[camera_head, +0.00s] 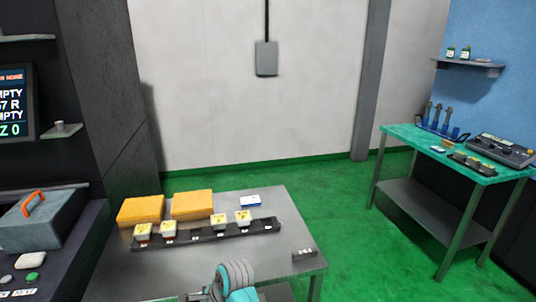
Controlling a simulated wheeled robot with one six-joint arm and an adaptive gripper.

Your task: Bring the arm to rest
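Part of my arm (232,281), a ribbed grey joint with teal covers, shows at the bottom edge of the head view. It appears in front of the near edge of the metal table (281,262). The rest of the arm is cut off by the frame. My gripper is not in view, so its opening and anything in it are hidden.
On the metal table stand a dark rack (207,235) with several pale blocks, two yellow boxes (192,204), a blue-and-white item (250,200) and a small dark block (304,255). A machine with a screen (16,102) stands left, a green-topped bench (405,135) right. Green floor (325,205) between is clear.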

